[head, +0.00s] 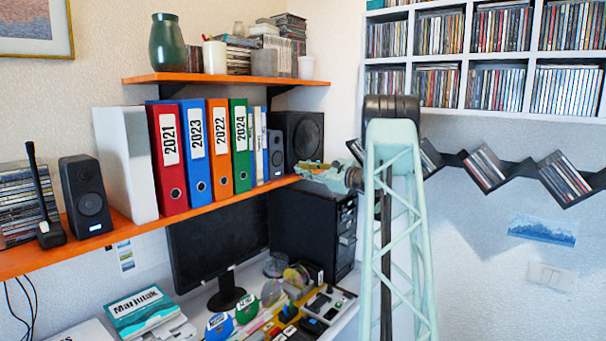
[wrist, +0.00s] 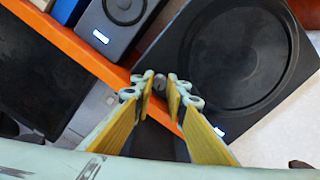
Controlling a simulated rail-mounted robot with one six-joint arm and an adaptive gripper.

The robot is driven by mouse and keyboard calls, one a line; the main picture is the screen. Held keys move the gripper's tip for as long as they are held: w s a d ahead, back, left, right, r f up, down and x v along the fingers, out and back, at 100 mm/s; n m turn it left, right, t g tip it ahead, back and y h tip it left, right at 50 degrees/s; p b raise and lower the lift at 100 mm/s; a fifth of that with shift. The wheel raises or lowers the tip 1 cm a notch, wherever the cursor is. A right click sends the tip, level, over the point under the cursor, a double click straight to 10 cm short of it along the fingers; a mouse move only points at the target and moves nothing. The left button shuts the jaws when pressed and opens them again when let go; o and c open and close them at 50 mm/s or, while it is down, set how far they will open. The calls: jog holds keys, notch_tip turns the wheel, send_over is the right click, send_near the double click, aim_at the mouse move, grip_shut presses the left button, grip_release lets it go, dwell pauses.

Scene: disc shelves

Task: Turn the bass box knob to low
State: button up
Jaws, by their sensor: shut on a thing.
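The bass box (head: 303,138) is a black cube speaker at the right end of the orange shelf. In the wrist view its large round cone (wrist: 235,50) fills the upper right. A small round grey knob (wrist: 160,78) sits near the box's edge, between my fingertips. My gripper (wrist: 160,91) is shut on this knob, with one yellow-lined finger on each side. In the head view my gripper (head: 302,169) reaches the lower front of the bass box, and the knob is hidden. I cannot make out the knob's setting or any marks around it.
Binders (head: 202,155) fill the shelf further left. Tilted disc racks (head: 490,170) hang right.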

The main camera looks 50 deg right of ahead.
jog(key=shift+n+b, duration=0.3)
jog(key=o, duration=0.9)
jog(key=shift+c, duration=0.2)
jog(key=shift+r+m+p, duration=0.1)
jog(key=shift+m+p, duration=2.2)
jog(key=shift+p, duration=1.55)
jog(key=s, duration=1.3)
jog(key=shift+s+a+b, duration=0.3)
jog(key=shift+s+a, duration=0.05)
jog(key=shift+s, duration=0.05)
